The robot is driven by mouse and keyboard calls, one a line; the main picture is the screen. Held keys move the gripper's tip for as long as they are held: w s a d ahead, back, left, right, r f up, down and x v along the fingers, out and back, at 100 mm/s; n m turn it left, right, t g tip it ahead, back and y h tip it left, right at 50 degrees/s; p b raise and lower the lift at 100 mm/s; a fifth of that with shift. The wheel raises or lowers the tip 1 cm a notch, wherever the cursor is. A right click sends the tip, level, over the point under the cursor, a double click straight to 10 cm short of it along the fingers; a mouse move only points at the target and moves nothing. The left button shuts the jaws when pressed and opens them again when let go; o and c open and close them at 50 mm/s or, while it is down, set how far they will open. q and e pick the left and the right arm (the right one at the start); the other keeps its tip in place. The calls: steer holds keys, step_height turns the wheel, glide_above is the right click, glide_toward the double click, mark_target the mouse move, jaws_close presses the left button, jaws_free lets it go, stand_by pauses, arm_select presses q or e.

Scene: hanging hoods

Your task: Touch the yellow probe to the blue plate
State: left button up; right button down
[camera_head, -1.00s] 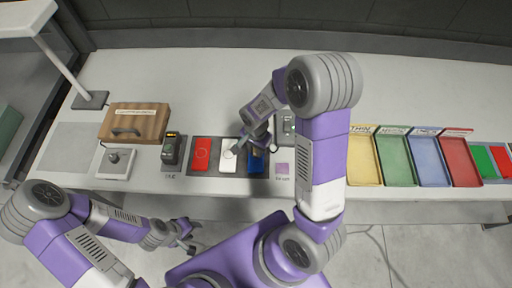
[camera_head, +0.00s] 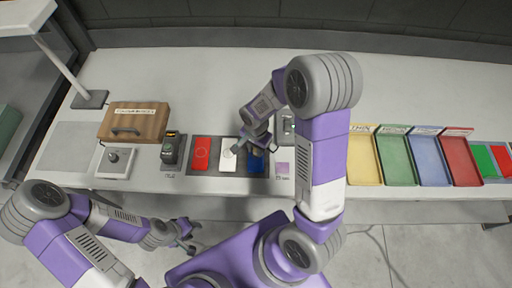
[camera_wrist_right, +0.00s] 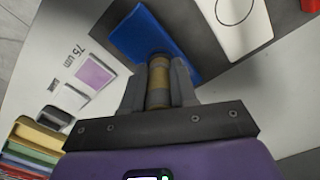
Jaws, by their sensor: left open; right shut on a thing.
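The blue plate (camera_head: 257,164) lies at the right end of a dark strip on the bench, beside a white plate (camera_head: 228,156) and a red plate (camera_head: 202,153). My right gripper (camera_head: 244,143) is over the white and blue plates. In the right wrist view it is shut on the yellow probe (camera_wrist_right: 158,82), a short banded cylinder between the fingers. The probe's far end overlaps the near edge of the blue plate (camera_wrist_right: 155,38) there. I cannot tell whether they touch. My left gripper (camera_head: 188,241) is open and empty in front of the bench.
A dark handheld gauge (camera_head: 171,149) stands left of the plates. A wooden box (camera_head: 135,121) and a white knob unit (camera_head: 116,161) are further left. A purple sample square (camera_head: 282,168) is right of the strip. Coloured trays (camera_head: 396,160) stand at the right.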

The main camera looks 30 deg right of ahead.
steer(key=shift+s, duration=0.1)
stand_by(0.4)
steer(key=shift+r+p, duration=2.8)
steer(key=shift+r, duration=0.7)
steer(key=shift+f, duration=0.1)
